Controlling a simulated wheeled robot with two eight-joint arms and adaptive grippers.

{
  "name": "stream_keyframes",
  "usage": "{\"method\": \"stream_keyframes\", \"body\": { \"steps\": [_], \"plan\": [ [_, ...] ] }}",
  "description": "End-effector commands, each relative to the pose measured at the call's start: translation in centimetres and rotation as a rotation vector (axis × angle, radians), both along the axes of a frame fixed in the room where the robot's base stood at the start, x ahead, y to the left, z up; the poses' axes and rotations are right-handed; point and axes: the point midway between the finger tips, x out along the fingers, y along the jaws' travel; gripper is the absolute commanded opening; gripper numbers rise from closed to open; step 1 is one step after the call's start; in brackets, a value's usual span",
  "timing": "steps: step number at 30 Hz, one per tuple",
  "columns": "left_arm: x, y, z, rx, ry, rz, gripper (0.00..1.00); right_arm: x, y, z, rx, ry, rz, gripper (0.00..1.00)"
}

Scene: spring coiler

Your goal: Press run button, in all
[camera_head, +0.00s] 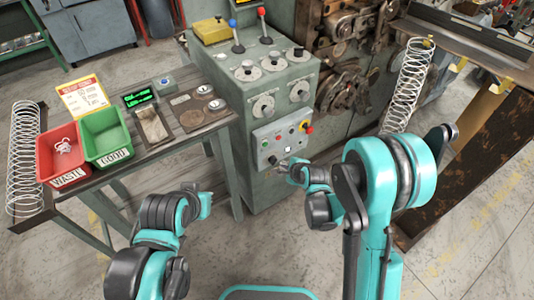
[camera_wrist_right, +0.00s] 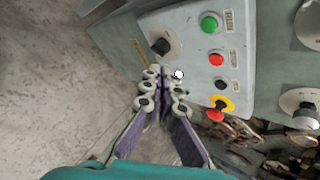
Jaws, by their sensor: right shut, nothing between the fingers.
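The grey control panel (camera_head: 283,141) is on the front of the machine. In the right wrist view it carries a green button (camera_wrist_right: 209,23), a red button (camera_wrist_right: 216,59), a black button (camera_wrist_right: 220,84), a black knob (camera_wrist_right: 160,46) and a white button (camera_wrist_right: 179,74). Their labels are too small to read. My right gripper (camera_wrist_right: 163,72) is shut and empty. Its tips appear close beside the white button; I cannot tell whether they touch it. In the head view the right gripper (camera_head: 284,164) is at the panel's lower edge. My left gripper (camera_head: 205,203) is low, away from the panel, its fingers unclear.
A red emergency stop on a yellow base (camera_wrist_right: 217,108) is on the same panel. Larger dials (camera_head: 263,105) are above it. Another spring (camera_head: 408,85) is at right.

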Motion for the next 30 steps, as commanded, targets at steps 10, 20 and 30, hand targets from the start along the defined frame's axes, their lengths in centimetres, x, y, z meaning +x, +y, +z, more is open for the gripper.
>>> {"method": "stream_keyframes", "body": {
  "steps": [10,20,30],
  "plan": [
    [0.0,0.0,0.0,0.000,0.000,0.000,0.00,0.0,0.1,0.0,0.003,0.001,-0.002,0.00],
    [0.0,0.0,0.0,0.000,0.000,0.000,0.00,2.3,1.8,-0.1,0.001,0.001,0.000,0.00],
    [0.0,0.0,0.0,0.000,0.000,0.000,0.00,6.0,4.4,0.0,0.002,0.001,0.000,0.00]
  ]
}}
